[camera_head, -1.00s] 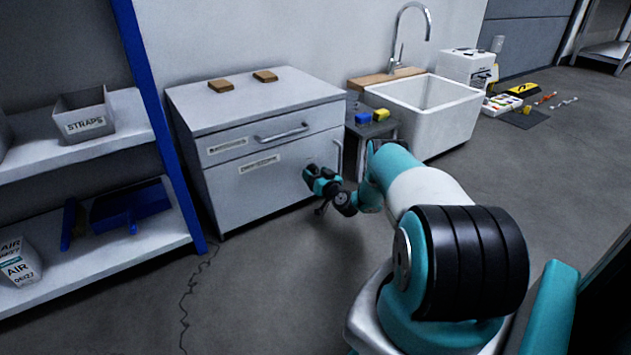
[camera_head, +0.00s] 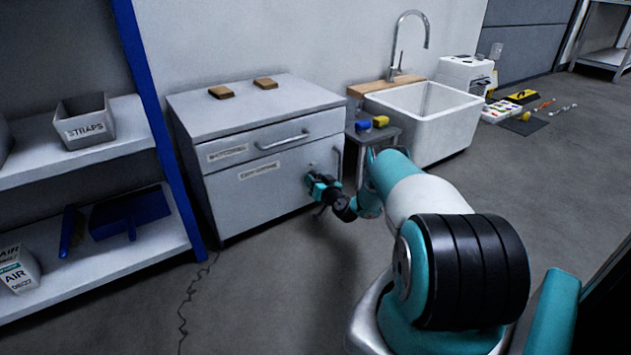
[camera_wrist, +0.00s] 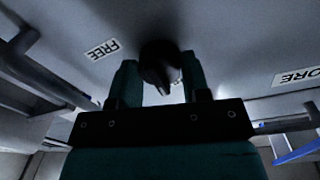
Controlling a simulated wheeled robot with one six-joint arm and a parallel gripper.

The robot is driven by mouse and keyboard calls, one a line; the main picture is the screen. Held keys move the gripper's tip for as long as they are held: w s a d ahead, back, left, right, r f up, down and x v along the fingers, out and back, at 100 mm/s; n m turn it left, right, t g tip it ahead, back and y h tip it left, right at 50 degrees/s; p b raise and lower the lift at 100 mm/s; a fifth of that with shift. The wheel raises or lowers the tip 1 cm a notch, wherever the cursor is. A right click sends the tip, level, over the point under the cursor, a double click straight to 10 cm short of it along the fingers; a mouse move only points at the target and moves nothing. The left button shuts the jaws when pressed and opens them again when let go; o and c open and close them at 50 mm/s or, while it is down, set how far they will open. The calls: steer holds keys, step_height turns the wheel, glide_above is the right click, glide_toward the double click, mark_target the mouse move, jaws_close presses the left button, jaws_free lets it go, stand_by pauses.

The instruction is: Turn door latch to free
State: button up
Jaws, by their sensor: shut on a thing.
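The door latch (camera_wrist: 160,66) is a dark round knob with a pointed tab, on the grey cabinet door. It sits between the two teal fingers of my gripper (camera_wrist: 160,82) in the wrist view, and the fingers are shut on it. Its tab points down in that view, while the FREE label (camera_wrist: 103,49) is to its upper left. In the head view my gripper (camera_head: 316,186) is at the right part of the lower door (camera_head: 245,200). The latch itself is hidden behind the gripper there.
A grey cabinet (camera_head: 245,106) has a drawer handle (camera_head: 285,140) above the door. A small side table (camera_head: 372,133) with blue and yellow blocks and a white sink (camera_head: 425,135) stand to the right. A shelf (camera_head: 120,257) is at left. Floor in front is clear.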

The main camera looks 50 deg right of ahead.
steer(key=m, duration=0.4)
steer(key=m+b, duration=0.1)
steer(key=m, duration=0.3)
steer(key=m+b, duration=0.1)
steer(key=m, duration=0.3)
steer(key=shift+m+y, duration=0.3)
steer(key=shift+m+y+b, duration=0.3)
steer(key=shift+m+b, duration=0.05)
steer(key=shift+m, duration=1.65)
steer(key=o, duration=0.9)
